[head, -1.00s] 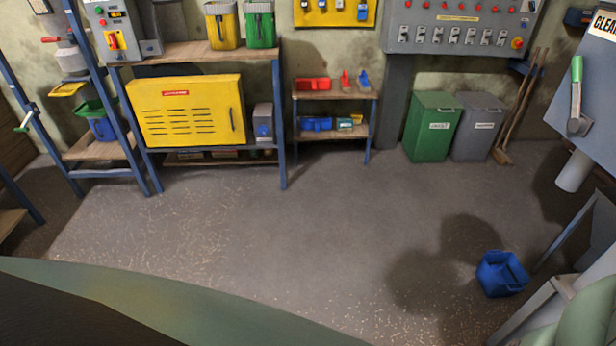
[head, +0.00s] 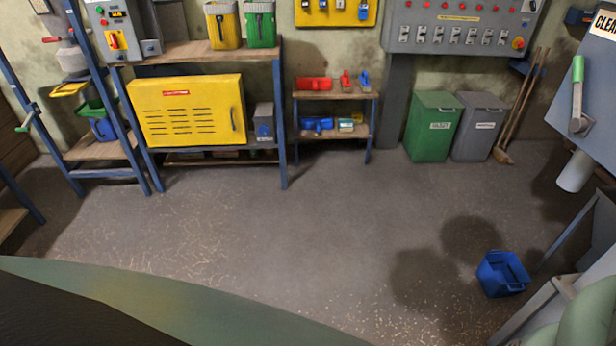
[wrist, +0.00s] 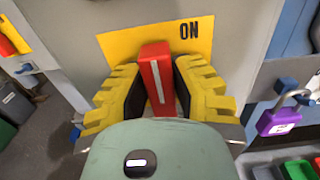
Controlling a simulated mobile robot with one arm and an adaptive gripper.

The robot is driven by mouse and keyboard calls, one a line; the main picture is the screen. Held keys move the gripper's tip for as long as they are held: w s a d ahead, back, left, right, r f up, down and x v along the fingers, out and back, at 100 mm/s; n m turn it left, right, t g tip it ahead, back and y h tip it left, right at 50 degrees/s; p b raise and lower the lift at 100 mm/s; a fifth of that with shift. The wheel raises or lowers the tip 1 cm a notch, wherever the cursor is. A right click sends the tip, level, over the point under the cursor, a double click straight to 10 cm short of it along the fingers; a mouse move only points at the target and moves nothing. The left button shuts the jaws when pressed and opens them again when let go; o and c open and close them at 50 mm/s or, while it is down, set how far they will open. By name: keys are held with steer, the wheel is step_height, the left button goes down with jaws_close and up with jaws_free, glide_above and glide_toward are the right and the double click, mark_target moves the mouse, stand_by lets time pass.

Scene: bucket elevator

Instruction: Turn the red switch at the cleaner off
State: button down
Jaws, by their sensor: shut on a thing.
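In the wrist view the red switch (wrist: 155,62), a red lever with a white line down its front, stands nearly upright in the picture, leaning slightly. Behind it is a yellow plate (wrist: 118,46) marked "ON" at its upper right. My gripper (wrist: 157,80) has its yellow, black-padded fingers on both sides of the lever and is shut on it. The lever's lower end is hidden by my gripper. In the head view the grey cleaner (head: 581,85), with a partly cut-off "CLEA" sign, is at the right edge. The red switch and my gripper are not in that view.
A purple padlock (wrist: 279,120) hangs right of the switch in the wrist view. In the head view a green-handled lever (head: 577,95) is on the cleaner's face. A blue bucket (head: 502,273) stands on the floor below. The middle floor (head: 300,240) is clear.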

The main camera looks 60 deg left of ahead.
steer(key=shift+a+f+n+b, duration=0.1)
steer(key=shift+f+n+b, duration=0.05)
steer(key=shift+n+b, duration=0.2)
steer(key=n+b, duration=0.2)
steer(key=shift+w+a+f+n+b, duration=0.1)
steer(key=shift+w+f+n+b, duration=0.1)
steer(key=shift+n+b, duration=0.1)
steer(key=n+b, duration=0.4)
steer(key=n, duration=0.1)
steer(key=shift+a+f+b, duration=0.1)
steer(key=shift+a+b, duration=0.05)
steer(key=shift+b, duration=0.2)
steer(key=n+b, duration=0.4)
steer(key=n, duration=0.1)
steer(key=shift+f+n+b, duration=0.15)
steer(key=shift+n+b, duration=0.2)
steer(key=shift+w+n+b, duration=0.1)
steer(key=shift+n+b, duration=1.45)
steer(key=shift+n, duration=0.35)
steer(key=c, duration=0.8)
jaws_free()
